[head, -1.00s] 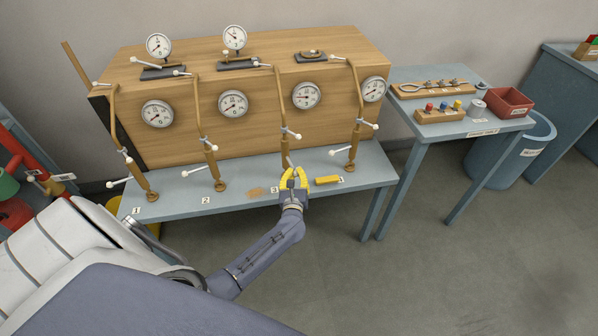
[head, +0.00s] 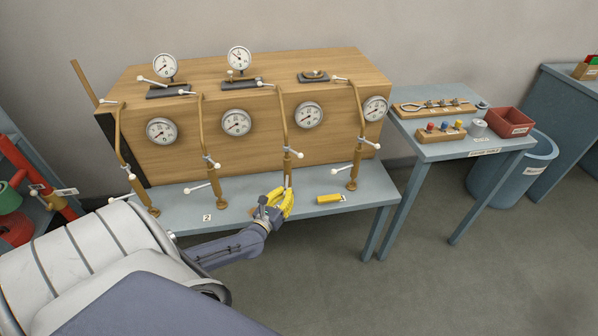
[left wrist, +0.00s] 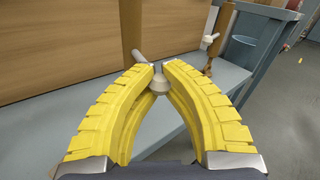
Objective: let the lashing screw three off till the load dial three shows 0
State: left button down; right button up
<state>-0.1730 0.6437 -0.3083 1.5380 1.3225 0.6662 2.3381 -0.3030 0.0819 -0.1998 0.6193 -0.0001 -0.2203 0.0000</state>
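Lashing screw three (head: 285,135) is the third brass upright from the left, in front of the wooden crate (head: 190,155). Its load dial three (head: 308,115) is on the crate front just right of it; the needle is too small to read surely. My left gripper (head: 284,194), with yellow fingers, is at the screw's low end. In the left wrist view its fingertips (left wrist: 153,68) close in on a bar handle with a pale ball end (left wrist: 160,82), the ball lying between the fingers. The rest of the handle is partly hidden. My right gripper is out of view.
The other screws stand on both sides, with pale-ended handles sticking out. A side table (head: 440,150) with small parts and a red bin (head: 510,122) stands right. Open floor lies in front.

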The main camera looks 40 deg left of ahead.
pick_arm(q)
jog(key=shift+s+h, duration=0.1)
jog(key=shift+h, duration=0.2)
jog(key=shift+a, duration=0.1)
jog(key=c, duration=1.2)
grip_release()
jog(key=s+d, duration=0.2)
jog(key=s, duration=0.9)
jog(key=shift+s, duration=0.4)
jog(key=shift+d, duration=0.1)
jog(key=shift+m, duration=0.4)
